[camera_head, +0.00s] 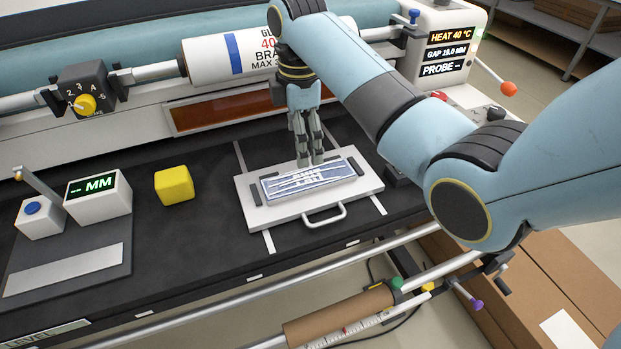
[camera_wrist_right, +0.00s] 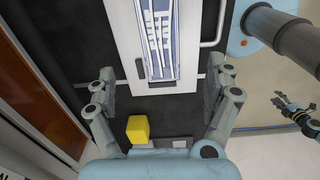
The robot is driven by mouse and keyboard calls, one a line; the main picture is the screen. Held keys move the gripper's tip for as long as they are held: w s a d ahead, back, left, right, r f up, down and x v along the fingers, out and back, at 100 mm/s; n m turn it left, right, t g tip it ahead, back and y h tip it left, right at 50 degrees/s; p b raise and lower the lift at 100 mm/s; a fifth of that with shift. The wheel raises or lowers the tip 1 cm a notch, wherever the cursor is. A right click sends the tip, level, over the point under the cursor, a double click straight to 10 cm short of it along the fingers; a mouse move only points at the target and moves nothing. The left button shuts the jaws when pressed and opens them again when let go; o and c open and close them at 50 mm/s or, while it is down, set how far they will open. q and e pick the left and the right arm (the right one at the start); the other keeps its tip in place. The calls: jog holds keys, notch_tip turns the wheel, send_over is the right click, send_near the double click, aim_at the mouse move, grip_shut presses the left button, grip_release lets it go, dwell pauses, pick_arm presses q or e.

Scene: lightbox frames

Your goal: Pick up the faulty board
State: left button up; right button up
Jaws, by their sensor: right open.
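The blue and white board (camera_head: 308,181) lies flat on a white tray (camera_head: 260,216) with a front handle; pale strips run across its face. In the right wrist view the board (camera_wrist_right: 158,40) is at the top, partly cut off. I cannot see any fault on it. My right gripper (camera_head: 310,160) points down over the board's far edge, open and empty; I cannot tell the exact gap below its tips. In the wrist view its fingers (camera_wrist_right: 163,100) stand wide apart. A small dark jointed shape at that view's right may be my left gripper (camera_wrist_right: 293,112).
A yellow cube (camera_head: 174,185) and a gauge reading "-- MM" (camera_head: 98,193) stand left of the tray. Behind are a white labelled roller (camera_head: 215,61) and an amber window (camera_head: 222,109). A metal rail (camera_head: 220,295) runs along the front. Dark bench is clear between cube and tray.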

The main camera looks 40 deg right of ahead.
send_over(300, 180)
jog(key=shift+n, duration=0.4)
jog(key=f, duration=0.4)
jog(key=shift+w+d+f, duration=0.15)
jog(key=shift+w+f, duration=0.05)
jog(key=shift+w, duration=0.05)
jog(key=f, duration=0.5)
jog(key=shift+s+a+f+p, duration=0.2)
jog(key=shift+s+f+p, duration=0.1)
jog(key=shift+f, duration=0.05)
jog(key=shift+c, duration=0.4)
jog(key=c, duration=1.2)
jog(key=shift+c, duration=0.2)
jog(key=shift+r, duration=0.15)
